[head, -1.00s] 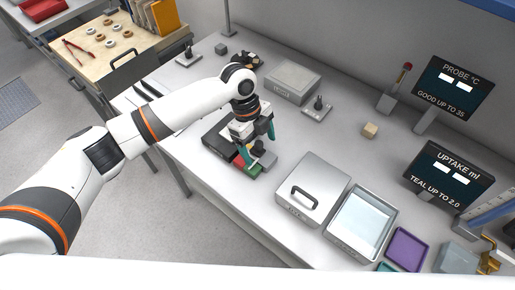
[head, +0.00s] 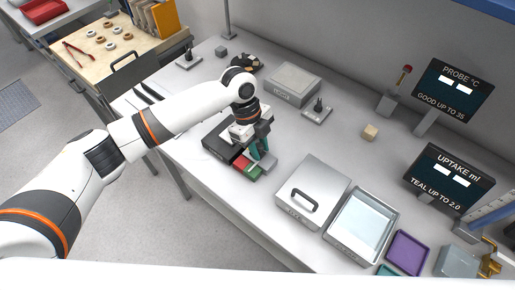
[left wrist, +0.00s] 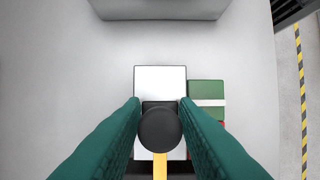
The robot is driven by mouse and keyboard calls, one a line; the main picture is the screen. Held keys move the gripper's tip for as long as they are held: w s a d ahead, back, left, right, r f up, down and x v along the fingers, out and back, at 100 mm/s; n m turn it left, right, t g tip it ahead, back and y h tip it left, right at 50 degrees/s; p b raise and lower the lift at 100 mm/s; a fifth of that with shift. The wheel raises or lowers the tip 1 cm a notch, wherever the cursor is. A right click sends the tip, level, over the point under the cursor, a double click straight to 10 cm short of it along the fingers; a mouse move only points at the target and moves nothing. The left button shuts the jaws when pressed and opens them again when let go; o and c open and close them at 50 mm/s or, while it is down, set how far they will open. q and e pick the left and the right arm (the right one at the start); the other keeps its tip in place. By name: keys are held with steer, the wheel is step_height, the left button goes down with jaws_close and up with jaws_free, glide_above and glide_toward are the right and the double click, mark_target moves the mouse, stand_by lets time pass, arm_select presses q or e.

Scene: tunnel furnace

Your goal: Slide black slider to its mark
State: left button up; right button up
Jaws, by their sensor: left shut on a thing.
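My left gripper (head: 260,150) points down over a black device (head: 217,143) on the bench. In the left wrist view, its teal fingers (left wrist: 160,128) are shut on the black slider's round knob (left wrist: 159,131). A yellow strip (left wrist: 160,167) runs below the knob, with a pale grey block (left wrist: 160,79) beyond it. Beside the track is a green zone (left wrist: 206,88) with a white line (left wrist: 207,103) across it, and red shows past the line. The head view also shows the green zone (head: 253,170) and red zone (head: 242,161). The fingers mostly hide the knob there. My right gripper is not in view.
A lidded grey box (head: 312,192) stands right of the device, then a glass-topped tray (head: 362,222). Behind are a grey case (head: 293,83) and a small plate with a black knob (head: 318,110). Two display screens (head: 448,178) stand at right.

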arm_select(q)
steer(key=shift+s+d, duration=0.1)
steer(key=shift+d, duration=0.05)
steer(key=shift+s+d+p, duration=0.45)
steer(key=shift+s+d, duration=0.05)
steer(key=shift+d, duration=0.25)
steer(key=o, duration=1.5)
steer(key=shift+o, duration=0.2)
steer(key=shift+r, duration=0.1)
steer(key=p+v, duration=0.6)
steer(key=v, duration=0.1)
